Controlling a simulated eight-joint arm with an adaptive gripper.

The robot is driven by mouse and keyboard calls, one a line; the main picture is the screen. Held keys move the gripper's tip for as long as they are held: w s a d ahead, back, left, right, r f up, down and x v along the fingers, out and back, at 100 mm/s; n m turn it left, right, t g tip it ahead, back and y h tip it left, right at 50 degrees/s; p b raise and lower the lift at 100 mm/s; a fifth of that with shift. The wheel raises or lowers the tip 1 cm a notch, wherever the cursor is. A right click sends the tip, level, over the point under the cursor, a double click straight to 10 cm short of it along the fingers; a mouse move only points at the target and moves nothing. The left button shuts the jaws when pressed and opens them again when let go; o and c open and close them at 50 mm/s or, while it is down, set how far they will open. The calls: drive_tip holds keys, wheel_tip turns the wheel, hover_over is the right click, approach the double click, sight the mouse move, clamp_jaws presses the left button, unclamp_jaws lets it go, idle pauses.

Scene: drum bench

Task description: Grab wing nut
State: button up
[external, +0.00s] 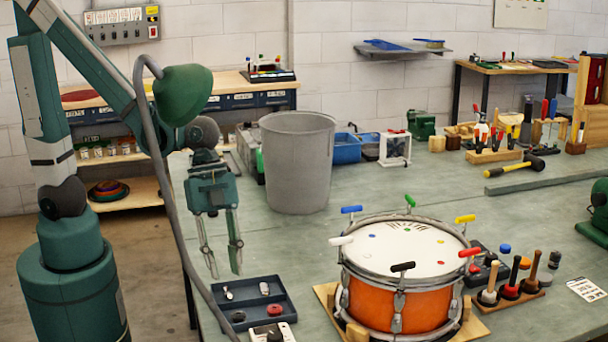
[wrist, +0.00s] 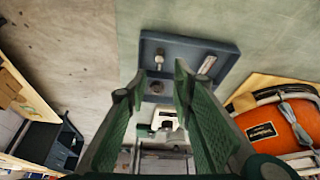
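A dark blue compartment tray (external: 288,296) lies on the bench; it also shows in the wrist view (wrist: 228,47). A small silver piece (external: 228,293), which looks like the wing nut, lies in its far left compartment; it also shows in the wrist view (wrist: 159,54). It is too small to make out its wings clearly. My gripper (external: 224,268) is open and empty, pointing down above and behind the tray's left side. In the wrist view its fingers (wrist: 160,82) stand apart, and the right finger covers part of the tray.
The tray also holds a longer silver piece (external: 264,288), a dark round piece (external: 238,316) and a red-topped round piece (external: 275,309). A white device (external: 285,334) sits in front. An orange drum (external: 413,306) stands right; a grey bin (external: 297,165) stands behind.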

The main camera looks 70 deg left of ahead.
sight(228, 292)
drive_tip(key=shift+f, duration=0.15)
drive_tip(key=shift+b+x, duration=1.1)
drive_tip(key=shift+x, duration=1.4)
drive_tip(key=shift+c, duration=0.6)
drive_tip(key=shift+s, duration=0.1)
drive_tip(key=c, duration=0.6)
clamp_jaws()
